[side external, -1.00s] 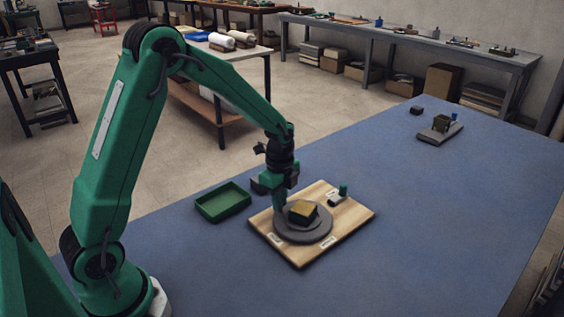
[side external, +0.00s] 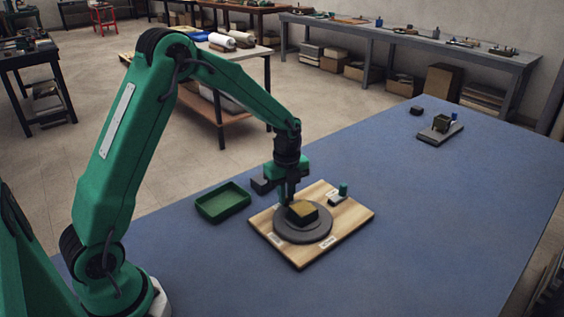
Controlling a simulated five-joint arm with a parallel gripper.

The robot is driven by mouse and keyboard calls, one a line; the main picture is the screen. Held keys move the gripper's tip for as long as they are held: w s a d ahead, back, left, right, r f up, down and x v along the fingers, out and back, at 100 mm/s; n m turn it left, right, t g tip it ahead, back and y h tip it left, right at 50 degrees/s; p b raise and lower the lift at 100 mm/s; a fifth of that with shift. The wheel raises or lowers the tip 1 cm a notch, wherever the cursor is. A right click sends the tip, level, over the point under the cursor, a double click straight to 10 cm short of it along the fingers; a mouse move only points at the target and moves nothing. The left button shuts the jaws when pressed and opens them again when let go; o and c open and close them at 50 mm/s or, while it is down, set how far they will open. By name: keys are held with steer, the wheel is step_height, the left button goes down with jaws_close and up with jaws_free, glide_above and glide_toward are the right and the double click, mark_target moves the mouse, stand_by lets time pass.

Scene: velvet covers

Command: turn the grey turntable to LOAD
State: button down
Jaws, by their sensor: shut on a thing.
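The grey turntable (side external: 302,236) is a round disc on a pale wooden board (side external: 355,213). A dark block with a yellowish top (side external: 303,211) sits on it. My gripper (side external: 289,202) points down at the turntable's back-left part, beside the block. It is shut on a part of the turntable; the fingers hide the part they hold. Small white labels lie on the board around the disc: one at the front left (side external: 275,240), one at the front right (side external: 327,242) and one at the back right (side external: 333,196). Their lettering is too small to read.
A small green peg (side external: 343,188) stands at the board's back right. An open green tray (side external: 222,203) lies left of the board. A grey stand with small items (side external: 440,130) and a dark block (side external: 416,110) are far back. The blue table right of the board is clear.

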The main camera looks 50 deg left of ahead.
steer(key=shift+w+r, duration=0.1)
steer(key=shift+w, duration=0.1)
stand_by(0.4)
steer(key=c, duration=1.4)
jaws_free()
steer(key=shift+s, duration=0.1)
steer(key=shift+r, duration=3.85)
steer(key=shift+r, duration=0.1)
